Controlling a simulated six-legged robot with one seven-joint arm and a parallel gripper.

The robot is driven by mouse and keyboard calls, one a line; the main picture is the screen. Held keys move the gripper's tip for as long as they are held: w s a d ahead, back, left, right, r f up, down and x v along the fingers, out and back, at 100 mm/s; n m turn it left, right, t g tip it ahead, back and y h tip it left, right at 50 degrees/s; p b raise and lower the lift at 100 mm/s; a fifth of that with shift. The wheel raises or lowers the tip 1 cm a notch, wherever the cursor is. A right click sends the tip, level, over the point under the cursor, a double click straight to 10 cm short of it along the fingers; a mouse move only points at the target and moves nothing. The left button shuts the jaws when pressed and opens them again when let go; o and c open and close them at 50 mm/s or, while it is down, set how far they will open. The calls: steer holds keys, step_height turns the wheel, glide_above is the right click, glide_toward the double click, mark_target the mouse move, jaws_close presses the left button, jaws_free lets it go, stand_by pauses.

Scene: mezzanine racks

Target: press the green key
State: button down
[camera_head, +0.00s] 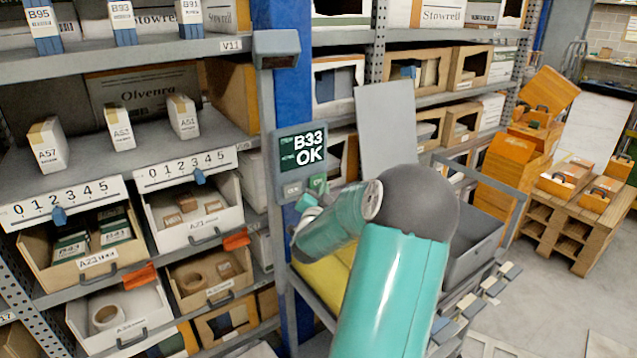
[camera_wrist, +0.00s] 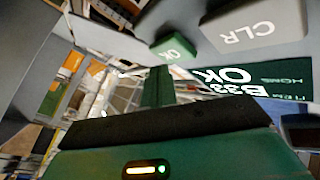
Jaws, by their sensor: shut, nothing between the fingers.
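The green key (camera_head: 317,183) sits under the screen of a grey display unit (camera_head: 280,155), right of the grey CLR key (camera_head: 291,189). In the wrist view, the green key (camera_wrist: 174,48) appears upside down, beside the larger CLR key (camera_wrist: 245,33). The screen (camera_head: 303,148) reads "B33 OK"; it also shows in the wrist view (camera_wrist: 262,78). My gripper (camera_wrist: 159,72) is shut and empty, its tips just below the green key in the wrist picture. In the head view, my gripper (camera_head: 307,203) is close below the keys. I cannot tell whether it touches the green key.
The display unit is fixed to a blue rack post (camera_head: 270,100). Shelves with bins (camera_head: 200,215) and small boxes stand left. A grey panel (camera_head: 386,130) and a grey tote (camera_head: 478,250) are near my arm. A wooden pallet stack (camera_head: 575,225) stands right, with open floor before it.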

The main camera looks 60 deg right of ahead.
steer(key=shift+s, duration=0.15)
steer(key=shift+s+a, duration=0.4)
steer(key=shift+s, duration=0.35)
steer(key=shift+s+a, duration=0.35)
steer(key=shift+s, duration=0.35)
steer(key=shift+s+a, duration=0.4)
steer(key=shift+s, duration=0.35)
